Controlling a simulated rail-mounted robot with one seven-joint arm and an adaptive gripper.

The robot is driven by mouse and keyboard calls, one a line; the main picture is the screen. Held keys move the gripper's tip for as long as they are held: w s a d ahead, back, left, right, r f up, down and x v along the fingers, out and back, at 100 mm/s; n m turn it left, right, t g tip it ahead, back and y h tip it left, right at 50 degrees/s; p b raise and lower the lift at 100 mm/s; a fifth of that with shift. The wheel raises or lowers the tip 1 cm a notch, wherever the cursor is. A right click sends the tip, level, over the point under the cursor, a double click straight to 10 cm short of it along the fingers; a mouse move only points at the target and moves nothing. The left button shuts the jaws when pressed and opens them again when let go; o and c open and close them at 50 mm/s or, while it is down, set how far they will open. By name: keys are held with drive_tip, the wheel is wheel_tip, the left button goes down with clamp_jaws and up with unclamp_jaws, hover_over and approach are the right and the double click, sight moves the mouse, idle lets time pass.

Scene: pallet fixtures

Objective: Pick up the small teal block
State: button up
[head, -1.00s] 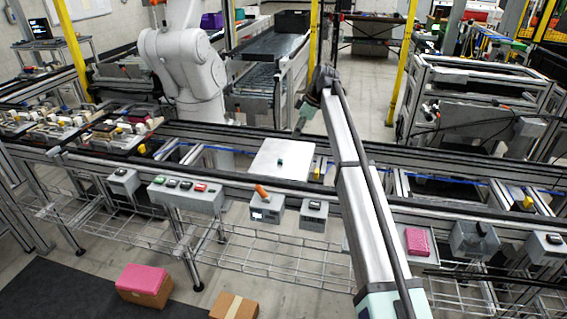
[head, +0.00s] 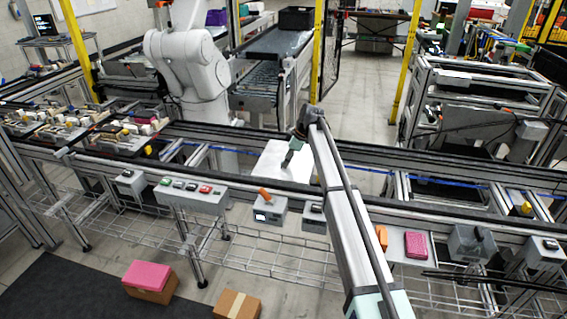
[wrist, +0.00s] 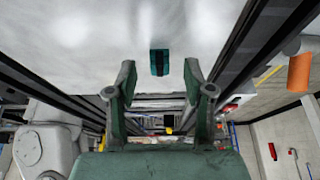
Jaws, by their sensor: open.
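The small teal block (wrist: 160,62) lies on the white plate (wrist: 90,30) in the wrist view, with a dark strip down its middle. It sits just ahead of the fingertips of my gripper (wrist: 160,78), roughly centred between them. The two fingers are spread apart with nothing between them. In the head view, my gripper (head: 287,163) points down over the right part of the white plate (head: 268,158), and the block is hidden around its tip. I cannot tell the exact height of the fingertips above the plate.
The plate lies between the dark conveyor rails (head: 400,207). Control boxes, one with an orange knob (head: 264,193), line the front rail. Fixtures with parts (head: 115,137) stand on the left. A white robot arm (head: 188,65) stands behind the line.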

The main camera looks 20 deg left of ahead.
drive_tip(key=shift+x, duration=0.95)
drive_tip(key=c, duration=0.8)
drive_tip(key=shift+r, duration=0.15)
drive_tip(key=shift+c, duration=0.2)
